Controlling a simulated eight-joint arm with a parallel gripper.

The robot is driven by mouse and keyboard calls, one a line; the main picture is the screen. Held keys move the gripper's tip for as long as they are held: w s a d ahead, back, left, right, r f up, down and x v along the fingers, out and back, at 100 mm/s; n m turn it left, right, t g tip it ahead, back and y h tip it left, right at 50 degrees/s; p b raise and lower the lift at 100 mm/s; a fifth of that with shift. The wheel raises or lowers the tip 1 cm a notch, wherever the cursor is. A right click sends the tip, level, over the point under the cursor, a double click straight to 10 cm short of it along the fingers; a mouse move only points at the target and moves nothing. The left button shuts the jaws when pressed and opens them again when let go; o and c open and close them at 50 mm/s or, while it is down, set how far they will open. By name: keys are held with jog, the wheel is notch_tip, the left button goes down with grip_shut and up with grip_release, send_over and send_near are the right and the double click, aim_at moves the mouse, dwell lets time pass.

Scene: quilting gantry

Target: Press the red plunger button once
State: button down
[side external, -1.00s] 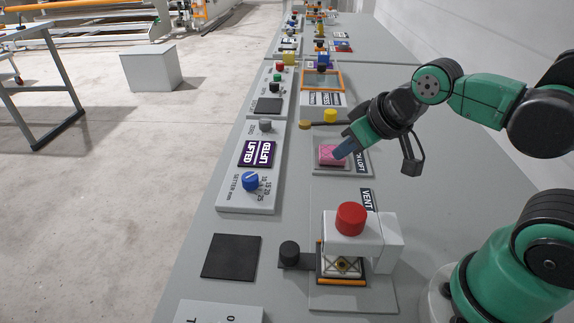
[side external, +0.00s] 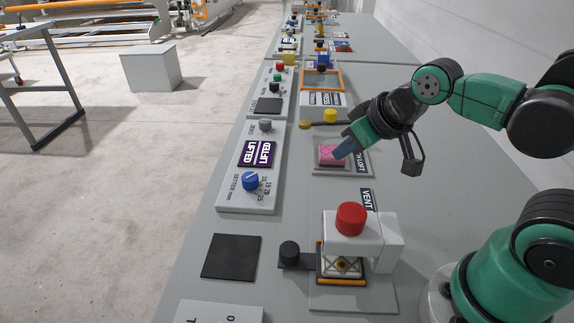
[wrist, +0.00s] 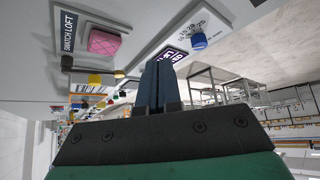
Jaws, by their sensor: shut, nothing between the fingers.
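A large red button (side external: 351,218) with a rounded cap stands on a white block in the front right of the side view, beside a label reading VENT. A much smaller red button (side external: 280,66) sits on a control panel farther back. My gripper (side external: 341,149) is shut and empty. Its fingertips overlap a pink pad (side external: 330,157) in the side view, behind the large red button and well apart from it. In the wrist view my fingers (wrist: 158,80) are together and the pink pad (wrist: 104,41) lies to their left. Whether they touch it I cannot tell.
A black knob (side external: 289,253) stands left of the white block (side external: 377,238). A yellow button (side external: 330,115) is behind the pad. The bench right of the pad is bare.

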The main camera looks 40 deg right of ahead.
aim_at(355, 217)
dwell(0.4)
jog(key=s+a, duration=0.1)
jog(key=s+a+r+n+g+h, duration=0.1)
jog(key=a, duration=0.1)
jog(key=s+a+r+n+h, duration=0.1)
jog(key=s, duration=0.1)
jog(key=shift+s+a+g, duration=0.1)
jog(key=shift+a+g, duration=0.15)
jog(key=shift+g, duration=0.15)
notch_tip(355, 217, up, 6)
jog(key=s+a+t+h, duration=0.1)
jog(key=s+t+h, duration=0.1)
jog(key=s+h, duration=0.1)
jog(key=shift+f, duration=0.2)
jog(key=shift+f, duration=4.3)
jog(key=shift+a+f, duration=0.1)
jog(key=shift+f, duration=0.05)
